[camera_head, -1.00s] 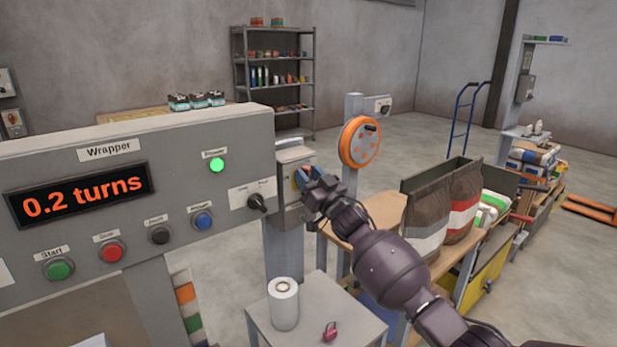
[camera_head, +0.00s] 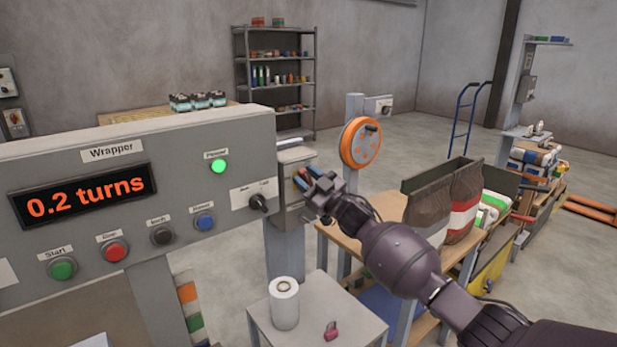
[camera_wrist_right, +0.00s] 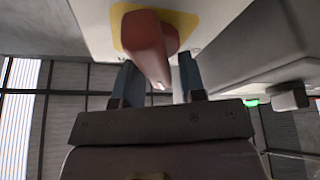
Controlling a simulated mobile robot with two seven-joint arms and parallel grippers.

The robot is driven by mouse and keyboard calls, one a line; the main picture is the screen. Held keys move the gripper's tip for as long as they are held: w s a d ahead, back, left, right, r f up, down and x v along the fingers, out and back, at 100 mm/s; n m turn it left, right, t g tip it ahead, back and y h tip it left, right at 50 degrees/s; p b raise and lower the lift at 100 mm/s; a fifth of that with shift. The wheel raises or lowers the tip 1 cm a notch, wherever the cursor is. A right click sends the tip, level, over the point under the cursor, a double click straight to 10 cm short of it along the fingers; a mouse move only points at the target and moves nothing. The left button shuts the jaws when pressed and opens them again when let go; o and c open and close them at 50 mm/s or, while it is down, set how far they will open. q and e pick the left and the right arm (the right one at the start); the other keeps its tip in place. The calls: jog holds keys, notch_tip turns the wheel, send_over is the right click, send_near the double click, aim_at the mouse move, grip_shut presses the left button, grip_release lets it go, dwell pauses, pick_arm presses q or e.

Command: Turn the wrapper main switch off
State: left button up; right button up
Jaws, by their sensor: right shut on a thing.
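The wrapper main switch is a red handle (camera_wrist_right: 150,45) on a yellow plate (camera_wrist_right: 187,20), seen close up in the right wrist view. It sits on the grey switch box (camera_head: 292,155) beside the wrapper panel. My right gripper (camera_head: 304,180) reaches the box from the right. Its two blue fingers stand on either side of the red handle and are shut on it. In the head view the gripper partly hides the handle. The green lamp (camera_head: 218,166) on the wrapper panel (camera_head: 200,135) is lit. My left gripper is not in view.
The wrapper display (camera_head: 85,194) reads 0.2 turns. A small table (camera_head: 345,300) below holds a white roll (camera_head: 284,302) and a pink padlock-like thing (camera_head: 331,331). An orange handwheel (camera_head: 361,143) stands behind the gripper. Brown bags (camera_head: 466,195) stand to the right.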

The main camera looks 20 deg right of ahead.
jog(key=n+g, duration=0.1)
jog(key=n, duration=0.1)
jog(key=n+g+y, duration=0.1)
jog(key=n, duration=0.2)
jog(key=n+p, duration=0.1)
jog(key=n, duration=0.1)
jog(key=shift+s+a+f+g+y, duration=0.1)
jog(key=shift+a+f+g+y, duration=0.2)
jog(key=shift+g, duration=0.1)
jog(key=n+g, duration=0.1)
jog(key=n, duration=0.2)
jog(key=shift+f+p, duration=0.2)
jog(key=shift+p, duration=0.1)
jog(key=shift+n+g, duration=0.5)
jog(key=shift+n, duration=0.5)
jog(key=shift+a+f+n+p, duration=0.1)
jog(key=shift+n+p, duration=0.25)
jog(key=shift+n, duration=0.05)
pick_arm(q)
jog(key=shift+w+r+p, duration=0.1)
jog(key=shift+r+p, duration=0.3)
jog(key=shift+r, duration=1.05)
pick_arm(e)
jog(key=shift+f+n+g, duration=0.25)
jog(key=shift+n+g, duration=0.15)
jog(key=shift+n, duration=0.8)
jog(key=o, duration=0.6)
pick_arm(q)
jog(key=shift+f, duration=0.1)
